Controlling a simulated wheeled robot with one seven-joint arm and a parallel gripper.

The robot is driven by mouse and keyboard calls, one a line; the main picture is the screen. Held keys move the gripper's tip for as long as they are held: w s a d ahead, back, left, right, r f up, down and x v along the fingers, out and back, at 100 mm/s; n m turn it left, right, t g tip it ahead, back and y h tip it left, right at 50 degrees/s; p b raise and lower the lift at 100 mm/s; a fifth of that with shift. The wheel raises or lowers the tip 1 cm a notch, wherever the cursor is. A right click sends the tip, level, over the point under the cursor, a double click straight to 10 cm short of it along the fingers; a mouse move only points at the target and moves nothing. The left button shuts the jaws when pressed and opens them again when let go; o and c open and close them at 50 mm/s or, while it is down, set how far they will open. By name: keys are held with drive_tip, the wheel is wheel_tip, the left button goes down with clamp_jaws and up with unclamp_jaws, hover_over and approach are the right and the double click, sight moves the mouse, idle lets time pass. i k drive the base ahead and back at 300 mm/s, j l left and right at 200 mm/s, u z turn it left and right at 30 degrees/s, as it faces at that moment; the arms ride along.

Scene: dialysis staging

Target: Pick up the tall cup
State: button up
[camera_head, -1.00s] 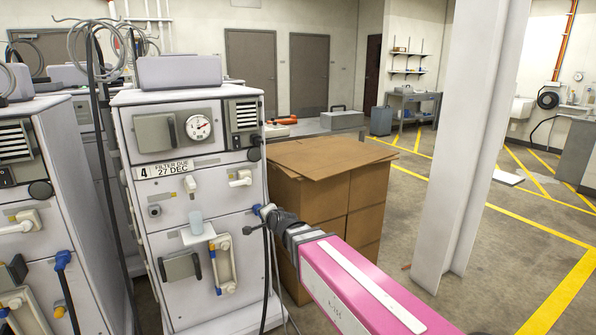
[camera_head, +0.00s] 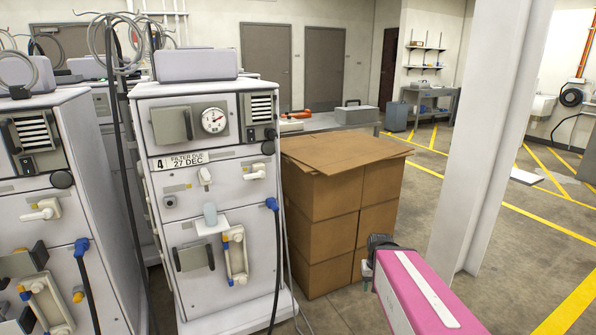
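A small pale blue-grey cup (camera_head: 210,212) stands upright on a little white shelf (camera_head: 213,229) on the front of the machine labelled 4 (camera_head: 230,205). It is the only cup I can make out. My gripper (camera_head: 366,274), at the end of my pink arm, is well to the right of the cup and lower in the picture, in front of the cardboard boxes. It is small and dark here, and the gap between its fingers is not clear. I see nothing held in it.
Stacked cardboard boxes (camera_head: 338,195) stand right of the machine. A blue-ended hose (camera_head: 275,250) hangs down the machine's right front. Another machine (camera_head: 65,210) stands at the left. A white pillar (camera_head: 483,150) rises right of the boxes, with open floor beyond.

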sight(210, 210)
drive_tip(key=u, duration=1.5)
